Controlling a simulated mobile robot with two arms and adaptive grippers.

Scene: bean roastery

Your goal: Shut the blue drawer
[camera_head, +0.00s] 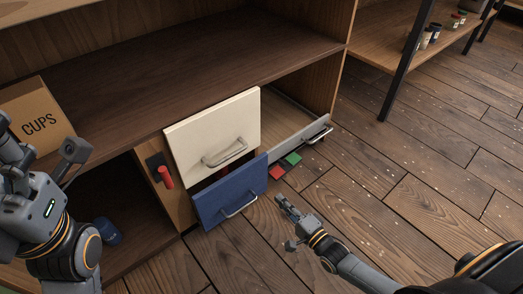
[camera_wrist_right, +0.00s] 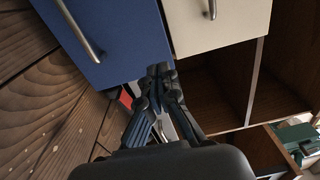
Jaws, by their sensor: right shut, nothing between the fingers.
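The blue drawer (camera_head: 232,192) sits below a cream drawer front (camera_head: 215,128) in the wooden cabinet. It stands out from the cabinet, with a dark gap above its front, and has a metal bar handle (camera_head: 239,206). In the right wrist view the blue front (camera_wrist_right: 115,45) fills the upper left. My right gripper (camera_head: 281,200) is to the right of the blue front in the head view. Its fingers (camera_wrist_right: 161,72) are together and empty, near the drawer's edge; contact cannot be told. My left gripper (camera_head: 40,155) is at the left edge, partly cut off, away from the drawer.
A grey drawer (camera_head: 300,138) stands out at the right, with red (camera_head: 277,173) and green (camera_head: 293,159) pieces near it. A red handle (camera_head: 166,177) sticks out left of the drawers. A CUPS box (camera_head: 40,115) is on the shelf.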

